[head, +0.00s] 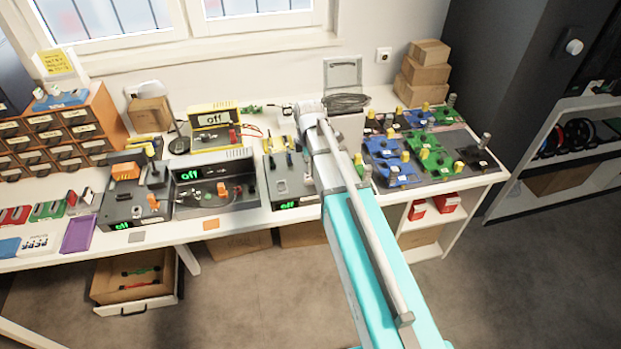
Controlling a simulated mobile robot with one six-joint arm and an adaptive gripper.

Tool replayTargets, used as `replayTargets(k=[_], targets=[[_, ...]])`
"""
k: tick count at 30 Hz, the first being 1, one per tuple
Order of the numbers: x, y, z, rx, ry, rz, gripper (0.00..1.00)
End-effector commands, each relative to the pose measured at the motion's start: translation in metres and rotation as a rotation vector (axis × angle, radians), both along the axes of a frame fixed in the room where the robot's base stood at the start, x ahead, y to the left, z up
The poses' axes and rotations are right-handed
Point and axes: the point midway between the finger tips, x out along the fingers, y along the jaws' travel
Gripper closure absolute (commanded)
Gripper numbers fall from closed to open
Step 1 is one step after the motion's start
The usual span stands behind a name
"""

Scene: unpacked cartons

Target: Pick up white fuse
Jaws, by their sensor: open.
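I cannot make out a white fuse for certain at this size. A small pale piece (88,194) sits on a grey block at the left of the bench, beside red and green blocks; I cannot tell what it is. My arm reaches up from the bottom right over the middle of the bench. Its far joint is near the back, and my gripper cannot be made out past it. The arm hides part of the bench behind it.
The long white bench (250,218) carries grey test units, the middle one (213,185) reading "off". A yellow meter (214,128) stands behind. A purple tray (78,234) lies at the left front edge. Blue and green boards fill the right. An open drawer (135,290) sits below.

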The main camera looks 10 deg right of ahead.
Motion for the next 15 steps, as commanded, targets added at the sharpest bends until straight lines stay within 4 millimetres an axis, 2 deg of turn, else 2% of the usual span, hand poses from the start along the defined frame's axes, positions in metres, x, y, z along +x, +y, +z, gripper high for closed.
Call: replayTargets(k=[8, 15], targets=[[0.000, 0.000, -0.002, 0.000, 0.000, 0.000, 0.37], [0.001, 0.000, -0.015, 0.000, 0.000, 0.000, 0.37]])
